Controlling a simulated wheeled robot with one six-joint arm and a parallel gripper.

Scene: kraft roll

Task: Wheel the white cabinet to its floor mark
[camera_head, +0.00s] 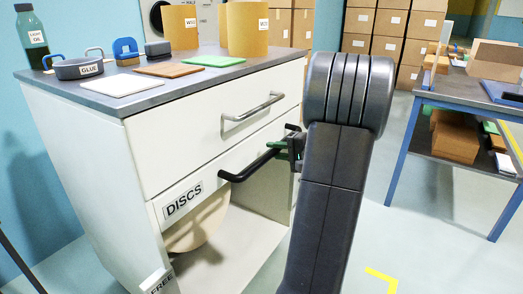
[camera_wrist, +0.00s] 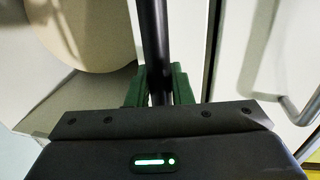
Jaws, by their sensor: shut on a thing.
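The white cabinet (camera_head: 185,145) stands at the left of the head view with a grey top. Its front has a metal handle (camera_head: 252,108) above and a black handle (camera_head: 245,171) below, beside a DISCS label (camera_head: 182,200). My gripper (camera_head: 287,147) has green fingers shut on the black handle near its right end, partly hidden by my arm. In the wrist view, the black handle (camera_wrist: 153,40) runs between the green fingers (camera_wrist: 158,88). A yellow floor mark (camera_head: 381,278) shows partly at the bottom, right of my arm.
The cabinet top carries a grey pot (camera_head: 79,69), a green bottle (camera_head: 32,38), brown rolls (camera_head: 247,30) and flat sheets. A blue-legged table (camera_head: 404,143) stands at the right. Cartons (camera_head: 390,47) are stacked behind. Floor between cabinet and table looks clear.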

